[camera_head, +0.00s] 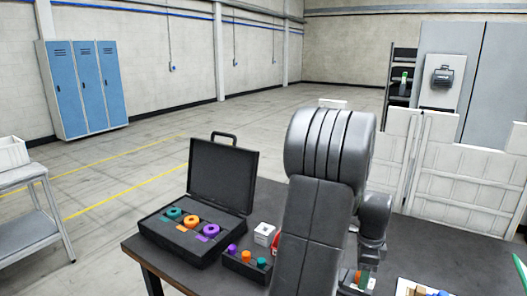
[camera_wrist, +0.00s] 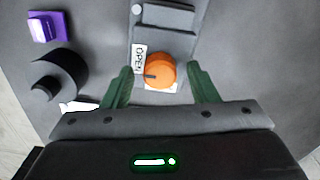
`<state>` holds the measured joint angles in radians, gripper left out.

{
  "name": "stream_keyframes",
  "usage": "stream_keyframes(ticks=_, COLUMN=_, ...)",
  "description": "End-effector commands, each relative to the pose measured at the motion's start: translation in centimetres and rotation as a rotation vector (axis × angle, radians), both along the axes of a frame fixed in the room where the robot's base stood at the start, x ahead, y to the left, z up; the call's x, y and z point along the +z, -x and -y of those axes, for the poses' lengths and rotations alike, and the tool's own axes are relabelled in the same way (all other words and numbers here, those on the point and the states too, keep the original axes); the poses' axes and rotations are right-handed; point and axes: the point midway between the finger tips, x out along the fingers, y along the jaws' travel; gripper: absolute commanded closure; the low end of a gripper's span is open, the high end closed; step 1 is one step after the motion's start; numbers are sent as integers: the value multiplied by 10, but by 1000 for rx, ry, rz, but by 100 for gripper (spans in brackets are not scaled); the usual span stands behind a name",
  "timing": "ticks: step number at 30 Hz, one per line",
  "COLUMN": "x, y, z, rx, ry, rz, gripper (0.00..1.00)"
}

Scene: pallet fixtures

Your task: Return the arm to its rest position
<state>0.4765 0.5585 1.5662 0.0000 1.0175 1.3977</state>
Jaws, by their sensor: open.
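My gripper (camera_wrist: 160,76) is open in the wrist view, with its two green fingers apart. An orange knob (camera_wrist: 161,70) shows between the fingertips, with a gap on each side and a white "OPEN" label (camera_wrist: 140,60) at its left. Nothing looks gripped. In the head view my arm rises bent over the dark table (camera_head: 455,247), and my gripper (camera_head: 362,280) is low at the right of the arm, partly cut by the frame. The arm hides the middle of the table.
An open black case (camera_head: 165,240) with coloured rings stands at the table's left. Beside it are a small black tray (camera_head: 236,268) with coloured knobs and a white block (camera_head: 264,233). Several small pieces lie at the front right. White panels (camera_head: 465,185) stand behind the table.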

Motion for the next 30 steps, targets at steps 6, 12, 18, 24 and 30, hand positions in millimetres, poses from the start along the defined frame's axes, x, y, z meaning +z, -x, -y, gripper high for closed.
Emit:
stream_keyframes(ticks=6, x=-5, y=0, z=0, rx=3, ry=0, rz=1, gripper=47)
stream_keyframes(ticks=12, x=-4, y=0, z=0, rx=3, ry=0, rz=1, gripper=47)
stream_keyframes(ticks=18, x=7, y=-1, z=0, rx=1, ry=2, rz=4, gripper=47)
stream_keyframes(ticks=24, x=41, y=-1, z=1, rx=0, ry=3, rz=5, gripper=47)
stream_keyframes(ticks=30, x=81, y=-1, z=1, rx=0, ry=3, rz=6, gripper=47)
